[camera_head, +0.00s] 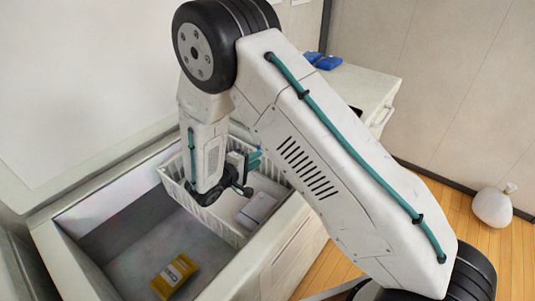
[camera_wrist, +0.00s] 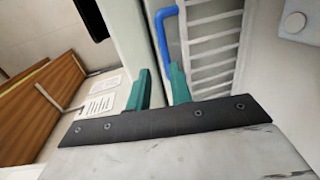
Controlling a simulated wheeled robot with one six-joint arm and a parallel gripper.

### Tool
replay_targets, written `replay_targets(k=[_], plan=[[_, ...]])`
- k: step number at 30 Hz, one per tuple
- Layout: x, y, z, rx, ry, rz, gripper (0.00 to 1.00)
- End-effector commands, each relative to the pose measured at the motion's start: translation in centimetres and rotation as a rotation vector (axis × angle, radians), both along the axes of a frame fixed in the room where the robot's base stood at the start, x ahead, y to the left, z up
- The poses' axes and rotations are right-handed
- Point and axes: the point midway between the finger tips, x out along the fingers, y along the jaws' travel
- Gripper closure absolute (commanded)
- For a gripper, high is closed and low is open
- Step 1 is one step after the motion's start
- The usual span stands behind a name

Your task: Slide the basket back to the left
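The white slatted basket (camera_head: 222,226) sits at the right end of the open chest. It also shows in the wrist view (camera_wrist: 215,45), to the right of the fingers. A blue bar (camera_wrist: 163,32), seemingly the basket's handle, runs down toward the fingers, close to the right one. My gripper (camera_head: 254,158) is over the basket's far right part. In the wrist view its two teal fingers (camera_wrist: 160,70) stand apart with a gap between them. I cannot tell whether they touch the bar. A white package (camera_head: 259,207) lies in the basket.
A yellow package (camera_head: 174,275) lies on the chest floor, left of the basket. The chest's left part is otherwise clear. A white cabinet (camera_head: 365,88) with blue items (camera_head: 326,62) stands behind. A white bag (camera_head: 492,207) is on the wooden floor at right.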

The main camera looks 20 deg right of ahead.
Motion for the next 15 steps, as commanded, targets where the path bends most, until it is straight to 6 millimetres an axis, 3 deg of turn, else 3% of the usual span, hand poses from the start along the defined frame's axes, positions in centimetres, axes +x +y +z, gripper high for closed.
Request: replay_targets(k=[5,15], plan=[[0.7,0.0,-1.1,-0.005,-0.008,0.026,0.78],[3.5,-4.4,-2.1,-0.004,-0.007,0.024,0.78]])
